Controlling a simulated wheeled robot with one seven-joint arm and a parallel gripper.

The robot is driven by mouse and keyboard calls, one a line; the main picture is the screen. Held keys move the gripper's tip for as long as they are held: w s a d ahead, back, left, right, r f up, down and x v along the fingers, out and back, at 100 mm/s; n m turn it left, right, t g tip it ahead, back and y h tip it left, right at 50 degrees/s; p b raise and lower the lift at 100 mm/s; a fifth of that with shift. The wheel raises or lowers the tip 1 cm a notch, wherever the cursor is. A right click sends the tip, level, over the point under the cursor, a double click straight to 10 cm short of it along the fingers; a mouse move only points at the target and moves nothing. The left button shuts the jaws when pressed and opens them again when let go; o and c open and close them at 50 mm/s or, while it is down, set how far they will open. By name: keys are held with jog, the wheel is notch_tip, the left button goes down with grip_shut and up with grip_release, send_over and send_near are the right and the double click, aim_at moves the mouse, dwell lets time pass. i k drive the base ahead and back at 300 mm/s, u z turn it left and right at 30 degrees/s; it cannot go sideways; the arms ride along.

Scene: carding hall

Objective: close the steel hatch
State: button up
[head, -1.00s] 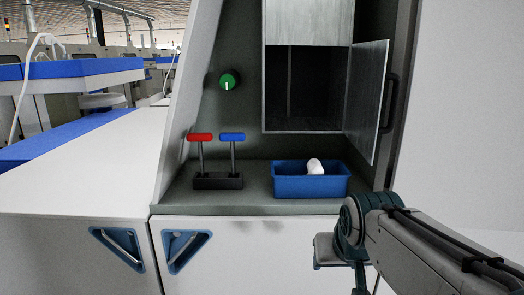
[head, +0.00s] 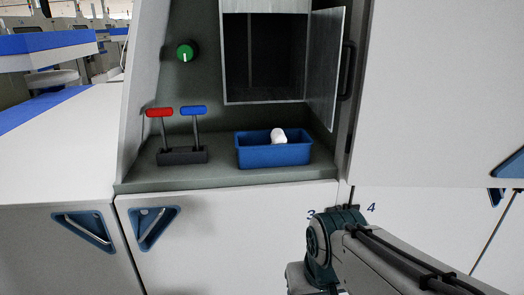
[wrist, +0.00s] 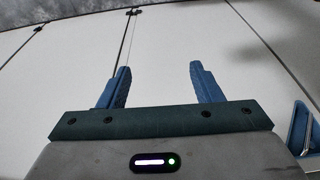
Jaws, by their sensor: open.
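The steel hatch (head: 324,68) is a grey metal door, hinged at the right side of a square steel compartment (head: 263,60). It stands open, swung out to the right, with a dark vertical handle (head: 346,72) beside it. The compartment's dark inside shows. My gripper (wrist: 158,85) is open and empty in the wrist view, its two blue fingers apart in front of white panels. In the head view my arm is at the lower right, below and in front of the hatch, and the fingers are out of sight. The hatch does not show in the wrist view.
A blue bin (head: 273,153) with a white object (head: 278,135) stands on the ledge below the compartment. Left of it are a red lever (head: 159,113) and a blue lever (head: 194,110). A green knob (head: 187,50) is on the back wall. White cabinet panels fill the front.

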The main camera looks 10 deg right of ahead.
aim_at(326, 41)
jog(key=u, duration=1.95)
jog(key=k, duration=1.15)
jog(key=z, duration=1.45)
jog(key=k, duration=0.65)
jog(key=z, duration=0.25)
jog(key=i, duration=1.3)
jog(key=z, duration=0.2)
